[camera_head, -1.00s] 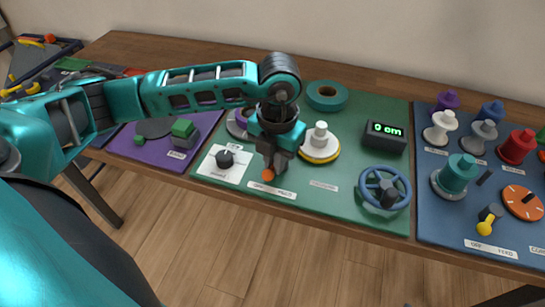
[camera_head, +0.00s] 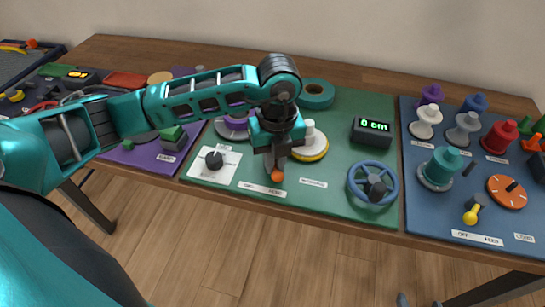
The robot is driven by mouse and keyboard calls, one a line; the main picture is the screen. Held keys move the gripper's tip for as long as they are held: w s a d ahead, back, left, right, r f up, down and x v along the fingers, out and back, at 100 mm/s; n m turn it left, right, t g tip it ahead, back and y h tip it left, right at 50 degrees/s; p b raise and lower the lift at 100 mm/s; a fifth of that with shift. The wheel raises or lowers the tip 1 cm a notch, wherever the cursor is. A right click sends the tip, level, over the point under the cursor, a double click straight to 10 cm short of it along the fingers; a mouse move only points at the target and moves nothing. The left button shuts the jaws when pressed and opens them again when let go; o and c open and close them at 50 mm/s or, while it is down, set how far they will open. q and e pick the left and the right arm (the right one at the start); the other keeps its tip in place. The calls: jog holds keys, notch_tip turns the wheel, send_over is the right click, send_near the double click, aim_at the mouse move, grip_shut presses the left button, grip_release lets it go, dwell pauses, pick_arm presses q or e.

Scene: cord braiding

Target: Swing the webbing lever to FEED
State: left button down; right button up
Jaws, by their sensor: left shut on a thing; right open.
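The webbing lever, with an orange knob (camera_head: 277,176), stands at the front of the green board (camera_head: 325,192). A white label strip (camera_head: 262,190) lies in front of it, with OFF at its left and FEED at its right. The knob is over the right, FEED part of the strip. My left gripper (camera_head: 275,160) reaches down from above and is shut on the lever just above the knob. The gripper hides the lever's shaft and pivot. My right gripper is not in view.
A blue handwheel (camera_head: 373,186), a white spool on a yellow-rimmed disc (camera_head: 309,146) and a display reading 0 cm (camera_head: 373,131) stand to the right. A black dial (camera_head: 214,160) is to the left. The blue board has another lever, yellow-knobbed (camera_head: 471,216).

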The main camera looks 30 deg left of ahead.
pick_arm(q)
jog(key=shift+w+n, duration=0.1)
jog(key=shift+n, duration=0.2)
jog(key=c, duration=1.2)
grip_release()
jog(key=r, duration=0.6)
jog(key=r+p, duration=0.1)
jog(key=r, duration=0.6)
jog(key=shift+w+d, duration=0.1)
jog(key=shift+d, duration=0.1)
